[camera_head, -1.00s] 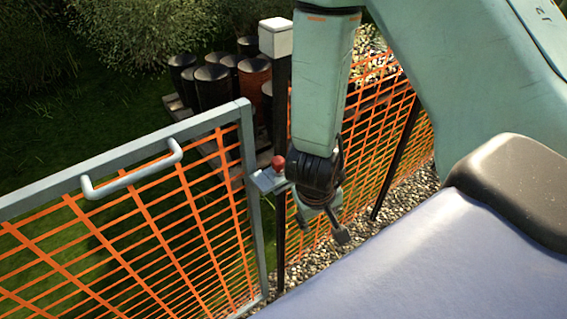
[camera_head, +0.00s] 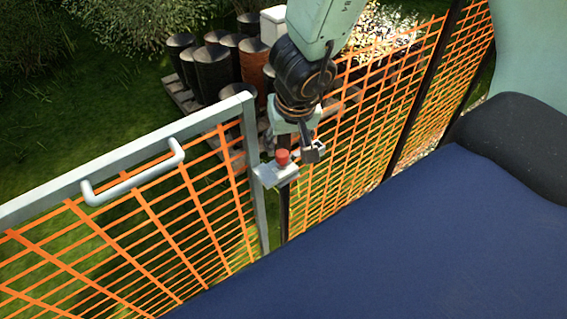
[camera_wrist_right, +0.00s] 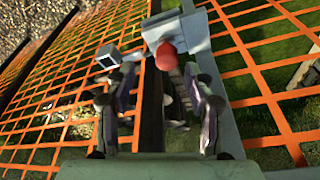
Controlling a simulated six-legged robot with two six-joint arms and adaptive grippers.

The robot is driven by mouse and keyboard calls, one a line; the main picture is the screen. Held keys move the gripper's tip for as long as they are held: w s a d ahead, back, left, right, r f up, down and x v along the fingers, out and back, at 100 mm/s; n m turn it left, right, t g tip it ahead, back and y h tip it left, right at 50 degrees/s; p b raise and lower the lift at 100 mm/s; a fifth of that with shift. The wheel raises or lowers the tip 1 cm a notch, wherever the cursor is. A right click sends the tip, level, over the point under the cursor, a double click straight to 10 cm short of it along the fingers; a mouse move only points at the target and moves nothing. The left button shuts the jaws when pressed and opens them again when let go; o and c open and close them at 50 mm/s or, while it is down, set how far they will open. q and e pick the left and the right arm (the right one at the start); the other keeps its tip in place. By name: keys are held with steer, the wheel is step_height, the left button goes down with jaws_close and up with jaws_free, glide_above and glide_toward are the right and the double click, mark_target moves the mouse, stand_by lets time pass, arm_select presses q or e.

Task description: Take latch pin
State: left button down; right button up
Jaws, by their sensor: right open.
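The latch pin has a red knob (camera_head: 283,157) and sits in a grey latch plate (camera_head: 277,174) at the gate's post. In the right wrist view, the red knob (camera_wrist_right: 167,56) is just beyond my fingertips, near the right finger. My right gripper (camera_head: 300,150) is above and beside the knob, pointing down. It also shows in the right wrist view (camera_wrist_right: 150,85), with its fingers apart and nothing between them that I can see held. The pin's shaft below the knob is hidden. My left gripper is in no view.
The grey gate frame (camera_head: 247,130) with orange mesh and a white handle (camera_head: 134,172) stands at the left. An orange mesh fence (camera_head: 372,120) runs to the right on dark posts. Dark drums (camera_head: 208,72) stand on pallets behind.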

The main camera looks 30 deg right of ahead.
mark_target(282, 153)
steer(key=shift+a+f, duration=0.2)
steer(key=shift+f, duration=0.05)
steer(key=shift+w+a+f+b, duration=0.1)
steer(key=shift+a+f+b, duration=0.3)
steer(key=shift+f+b, duration=0.4)
steer(key=shift+w+d+f+b, duration=0.25)
steer(key=shift+w+f+b, duration=0.05)
steer(key=shift+f+b, duration=0.3)
steer(key=shift+w+d+f+b, duration=0.2)
steer(key=shift+w+f+b, duration=0.1)
steer(key=shift+f+b, duration=0.25)
steer(key=shift+f, duration=0.2)
steer(key=shift+s+a+r, duration=0.15)
steer(key=shift+a+r, duration=0.1)
steer(key=shift+r, duration=0.05)
steer(key=shift+c, duration=1.1)
steer(key=shift+w+d+f, duration=0.15)
steer(key=shift+w+d, duration=0.05)
steer(key=shift+d, duration=0.05)
steer(key=c, duration=0.5)
steer(key=shift+s+a, duration=0.15)
steer(key=shift+a, duration=0.05)
jaws_close()
